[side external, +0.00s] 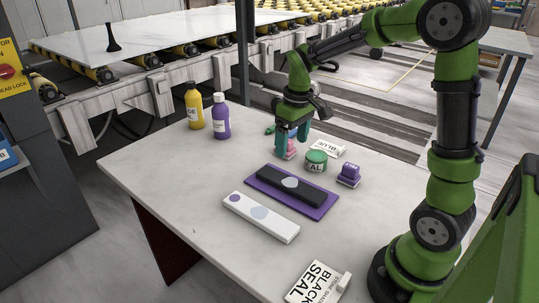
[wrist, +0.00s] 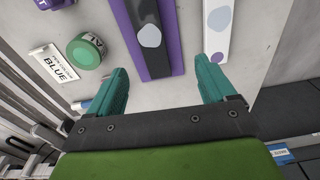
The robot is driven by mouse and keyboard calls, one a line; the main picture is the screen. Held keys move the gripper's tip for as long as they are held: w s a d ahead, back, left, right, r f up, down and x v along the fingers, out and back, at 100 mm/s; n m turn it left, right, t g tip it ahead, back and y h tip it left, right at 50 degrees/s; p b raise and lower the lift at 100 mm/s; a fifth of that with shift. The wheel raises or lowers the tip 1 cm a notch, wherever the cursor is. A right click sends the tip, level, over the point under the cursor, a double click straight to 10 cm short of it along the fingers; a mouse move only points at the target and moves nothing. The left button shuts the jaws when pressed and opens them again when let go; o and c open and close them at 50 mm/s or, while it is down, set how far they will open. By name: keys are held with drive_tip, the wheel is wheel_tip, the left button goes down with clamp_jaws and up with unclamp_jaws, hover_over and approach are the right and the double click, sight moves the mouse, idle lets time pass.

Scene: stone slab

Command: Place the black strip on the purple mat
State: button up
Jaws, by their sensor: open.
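The black strip (side external: 268,174), with a pale grey blob on top, lies lengthwise on the purple mat (side external: 284,202), whose edges show around it. In the wrist view, the strip (wrist: 154,62) and the mat (wrist: 122,18) run up out of the top edge. My gripper (side external: 291,143) is open and empty, over the table beyond the far end of the strip. In the wrist view, its two teal fingers (wrist: 166,74) are wide apart, with the near end of the strip and mat between them in the picture. I see no contact with the strip.
A white strip with coloured spots (side external: 260,217) lies beside the mat. A green round tin (side external: 316,162), purple block (side external: 348,175), BLUE card (side external: 328,148) and pink object (side external: 287,153) crowd the far side. Yellow (side external: 194,106) and purple (side external: 221,118) bottles stand at the back. The left tabletop is clear.

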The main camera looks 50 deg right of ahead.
drive_tip(key=s+a+r+m+t+y, duration=0.1)
drive_tip(key=s+a+r+t, duration=0.2)
drive_tip(key=s+a, duration=0.3)
drive_tip(key=s+a+r+m+t+y, duration=0.1)
drive_tip(key=s+a+r+m+t, duration=0.1)
drive_tip(key=s+a+r, duration=0.3)
drive_tip(key=shift+s+a+r+m+t, duration=0.4)
drive_tip(key=shift+s+t, duration=0.3)
drive_tip(key=shift+s, duration=0.45)
